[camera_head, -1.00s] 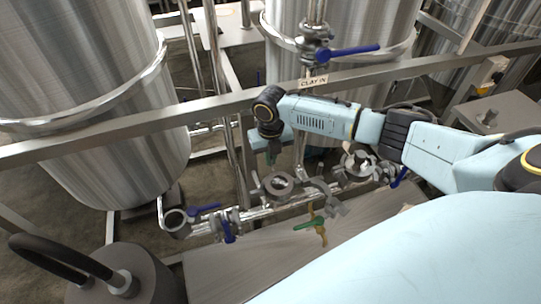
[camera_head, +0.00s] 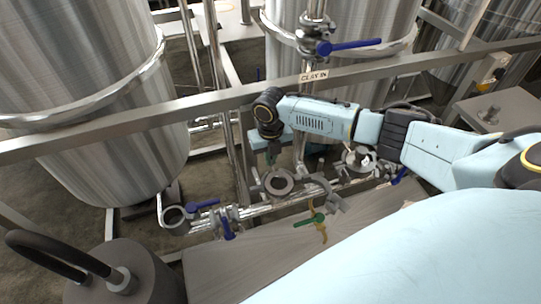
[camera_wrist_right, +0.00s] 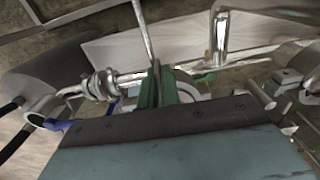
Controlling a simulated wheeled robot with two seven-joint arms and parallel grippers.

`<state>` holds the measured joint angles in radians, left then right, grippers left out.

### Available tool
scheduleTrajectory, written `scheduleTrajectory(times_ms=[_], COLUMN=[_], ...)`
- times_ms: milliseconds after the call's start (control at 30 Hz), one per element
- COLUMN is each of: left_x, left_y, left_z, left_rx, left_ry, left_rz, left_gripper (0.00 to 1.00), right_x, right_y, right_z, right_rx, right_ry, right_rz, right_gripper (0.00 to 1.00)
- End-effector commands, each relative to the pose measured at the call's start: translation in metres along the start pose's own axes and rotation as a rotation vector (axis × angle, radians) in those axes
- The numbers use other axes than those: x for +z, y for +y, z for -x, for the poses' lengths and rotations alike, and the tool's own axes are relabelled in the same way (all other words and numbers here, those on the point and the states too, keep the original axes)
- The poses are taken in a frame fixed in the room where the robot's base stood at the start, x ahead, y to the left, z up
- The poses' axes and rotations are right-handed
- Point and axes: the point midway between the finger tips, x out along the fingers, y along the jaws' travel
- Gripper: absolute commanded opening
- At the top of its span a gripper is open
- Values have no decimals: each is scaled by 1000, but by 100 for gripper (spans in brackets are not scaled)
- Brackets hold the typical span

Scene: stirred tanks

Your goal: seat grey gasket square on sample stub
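My right gripper (camera_head: 272,156) hangs down with green fingers above the pipework. In the right wrist view its fingers (camera_wrist_right: 158,90) are close together with a thin grey strip between them, which looks like the grey gasket (camera_wrist_right: 155,72) seen edge-on. In the head view a grey ring (camera_head: 279,194) with an open middle shows just below the fingertips, at the sample stub. I cannot tell there which part is gasket and which is stub face, or whether they touch. My left gripper is out of view.
A hinged clamp (camera_head: 328,192) hangs open right of the ring. A green-handled valve (camera_head: 309,220) and blue-handled valves (camera_head: 203,205) sit along the pipe. A steel rail (camera_head: 130,124) crosses in front of the tanks (camera_head: 85,90). A grey bench top (camera_head: 240,262) lies nearer me.

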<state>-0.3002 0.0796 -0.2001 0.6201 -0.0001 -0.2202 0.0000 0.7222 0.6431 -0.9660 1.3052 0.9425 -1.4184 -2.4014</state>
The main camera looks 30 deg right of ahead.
Motion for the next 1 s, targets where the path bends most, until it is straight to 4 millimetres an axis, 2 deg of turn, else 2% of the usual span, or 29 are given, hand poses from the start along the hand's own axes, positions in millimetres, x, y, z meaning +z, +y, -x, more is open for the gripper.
scheduleTrajectory(times_ms=[500,533,700,1000], left_x=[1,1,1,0], left_y=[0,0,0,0], left_z=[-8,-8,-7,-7], left_rx=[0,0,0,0], left_ry=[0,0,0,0], left_rz=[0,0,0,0], left_gripper=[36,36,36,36], right_x=[0,0,0,0], right_y=[0,0,0,0], right_z=[-14,-14,-13,-11], right_rx=[0,0,0,0], right_ry=[0,0,0,-1], right_rz=[0,0,0,0], right_gripper=[0,7,29,30])
